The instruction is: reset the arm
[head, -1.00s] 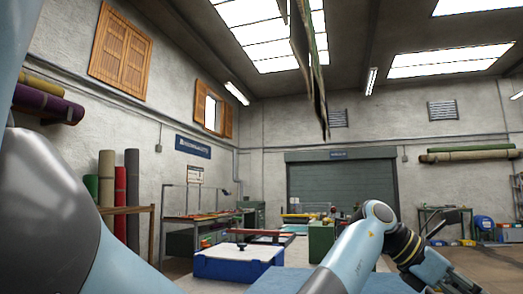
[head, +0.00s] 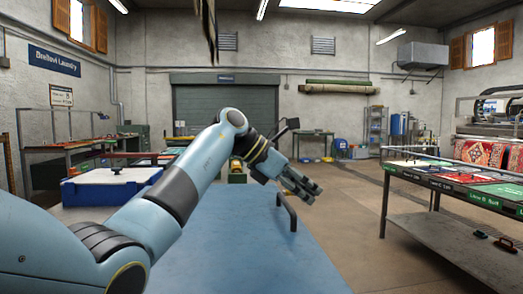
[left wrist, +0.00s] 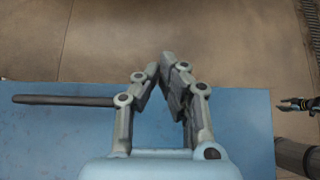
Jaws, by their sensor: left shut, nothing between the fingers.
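My left arm comes in from the left in the head view and reaches over a blue flat surface. My left gripper (head: 308,188) is at its end, above the far right part of that surface. In the left wrist view the same gripper (left wrist: 168,62) has its fingertips together with nothing between them. A dark jointed piece (left wrist: 298,104) at the right edge of that view looks like part of my right gripper; its fingers are too small to judge. My right arm does not show in the head view.
The blue surface (head: 250,255) has a black handle (head: 287,212) close to my left gripper. A table with colored panels (head: 455,185) stands at the right. A blue-and-white box (head: 105,188) is at the left. Brown floor (head: 350,205) lies open between.

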